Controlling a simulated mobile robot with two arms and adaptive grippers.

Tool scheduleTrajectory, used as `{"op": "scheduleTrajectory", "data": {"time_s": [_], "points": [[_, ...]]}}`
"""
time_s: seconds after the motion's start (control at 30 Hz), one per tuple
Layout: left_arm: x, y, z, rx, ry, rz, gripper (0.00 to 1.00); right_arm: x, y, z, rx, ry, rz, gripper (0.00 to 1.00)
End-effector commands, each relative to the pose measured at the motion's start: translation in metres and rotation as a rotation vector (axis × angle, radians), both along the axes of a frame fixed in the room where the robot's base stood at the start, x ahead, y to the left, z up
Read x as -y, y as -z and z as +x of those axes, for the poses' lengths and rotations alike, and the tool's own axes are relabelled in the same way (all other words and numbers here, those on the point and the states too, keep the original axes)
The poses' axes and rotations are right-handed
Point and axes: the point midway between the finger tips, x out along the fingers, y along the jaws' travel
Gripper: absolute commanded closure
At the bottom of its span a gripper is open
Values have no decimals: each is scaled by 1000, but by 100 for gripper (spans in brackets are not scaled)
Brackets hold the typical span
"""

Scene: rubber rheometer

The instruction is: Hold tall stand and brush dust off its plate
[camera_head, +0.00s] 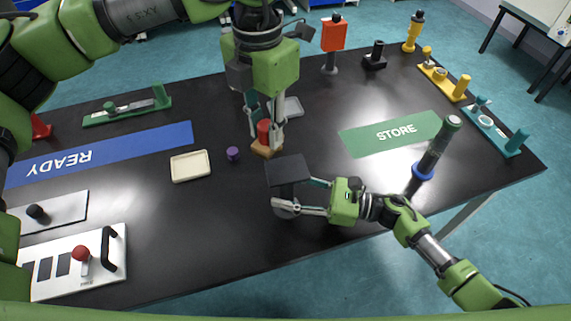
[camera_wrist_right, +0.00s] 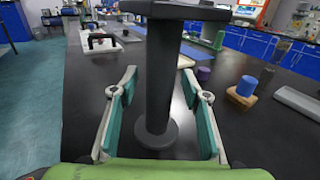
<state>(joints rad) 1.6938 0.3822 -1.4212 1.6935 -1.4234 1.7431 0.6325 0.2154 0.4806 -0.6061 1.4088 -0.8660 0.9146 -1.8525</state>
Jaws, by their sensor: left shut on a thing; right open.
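The tall stand has a dark square plate (camera_head: 287,170) on top, a black column (camera_wrist_right: 163,70) and a round base (camera_wrist_right: 157,135). It stands upright near the table's front edge. My right gripper (camera_head: 298,196) is open, with its fingers on either side of the column. My left gripper (camera_head: 265,138) points down behind the stand and is shut on the brush's red handle (camera_head: 264,128). The brush's wooden block (camera_head: 266,150) is at the table top. The right wrist view shows a similar wooden block (camera_wrist_right: 242,98) with a blue upright. I cannot make out dust on the plate.
A purple cylinder (camera_head: 233,154) and a cream tray (camera_head: 190,166) are left of the brush. A grey tray (camera_head: 291,106) lies behind it. A green STORE mat (camera_head: 365,142) and a dark upright cylinder with a blue ring (camera_head: 432,150) are at right.

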Motion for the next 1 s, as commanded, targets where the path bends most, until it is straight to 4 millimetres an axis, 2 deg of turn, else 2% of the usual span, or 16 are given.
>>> {"op": "scheduleTrajectory", "data": {"time_s": [0.17, 0.27, 0.5, 0.7, 0.83, 1.0], "points": [[0, 0, 0, 0, 0, 0, 97, 9, 1, -2, -1, 1, -2, 57], [0, 0, 0, 0, 0, 0, 97, 25, 2, -5, -1, 2, -4, 57], [0, 0, 0, 0, 0, 0, 97, 76, 2, -17, -2, 2, -4, 57], [0, 0, 0, 0, 0, 0, 97, 106, 1, -24, -1, 1, -2, 57], [0, 0, 0, 0, 0, 0, 97, 115, 1, -26, -1, 0, -1, 57], [0, 0, 0, 0, 0, 0, 97, 117, 0, -27, 0, 0, 0, 57]]}}
